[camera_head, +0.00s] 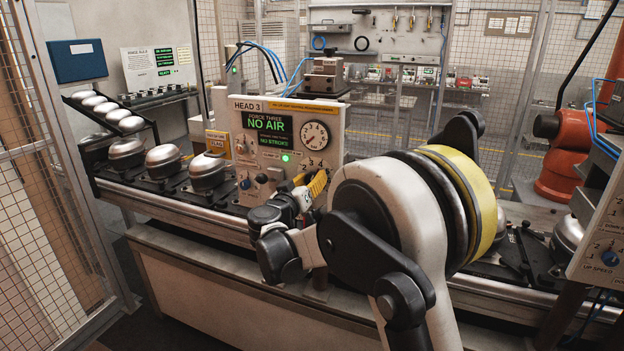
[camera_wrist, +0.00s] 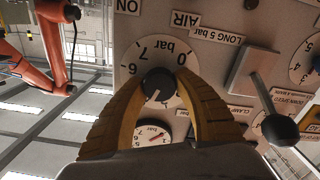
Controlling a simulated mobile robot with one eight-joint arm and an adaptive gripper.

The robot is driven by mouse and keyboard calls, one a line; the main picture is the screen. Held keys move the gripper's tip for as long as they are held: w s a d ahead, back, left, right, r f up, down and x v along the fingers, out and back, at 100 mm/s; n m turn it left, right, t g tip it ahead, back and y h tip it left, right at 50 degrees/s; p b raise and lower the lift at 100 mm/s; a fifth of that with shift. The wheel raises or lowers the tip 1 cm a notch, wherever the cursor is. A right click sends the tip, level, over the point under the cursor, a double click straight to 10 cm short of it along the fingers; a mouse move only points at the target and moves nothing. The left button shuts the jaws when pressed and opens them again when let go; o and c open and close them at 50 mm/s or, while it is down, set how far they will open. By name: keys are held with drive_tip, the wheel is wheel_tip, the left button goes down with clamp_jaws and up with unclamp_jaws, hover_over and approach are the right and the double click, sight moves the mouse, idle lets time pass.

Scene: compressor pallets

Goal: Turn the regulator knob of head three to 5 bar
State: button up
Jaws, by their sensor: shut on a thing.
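The head three panel (camera_head: 245,150) stands at the centre of the head view, reading "HEAD 3" and "NO AIR", with a green lamp lit. In the wrist view, which is upside down, the black regulator knob (camera_wrist: 158,84) sits on a round white dial (camera_wrist: 150,52) marked "0 bar", 6 and 7. A pale mark on the knob points toward the picture's bottom. My gripper (camera_wrist: 160,80) has its yellow fingers shut on the knob, one on each side. In the head view my gripper (camera_head: 318,183) is at the panel's lower right, and my arm hides part of the panel there.
A lever with a black ball (camera_wrist: 280,130) and a small gauge (camera_wrist: 152,136) are close to the fingers. Labels read "AIR" and "LONG 5 bar". Metal domes (camera_head: 207,172) stand along the conveyor at left. A mesh fence (camera_head: 50,170) bounds the left; an orange robot (camera_head: 565,155) stands at right.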

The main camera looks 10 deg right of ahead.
drive_tip(key=m, duration=0.3)
drive_tip(key=shift+m, duration=0.3)
drive_tip(key=shift+d+m, duration=0.1)
drive_tip(key=shift+m, duration=1.8)
drive_tip(key=o, duration=1.2)
drive_tip(key=shift+s, duration=0.1)
drive_tip(key=v, duration=1.2)
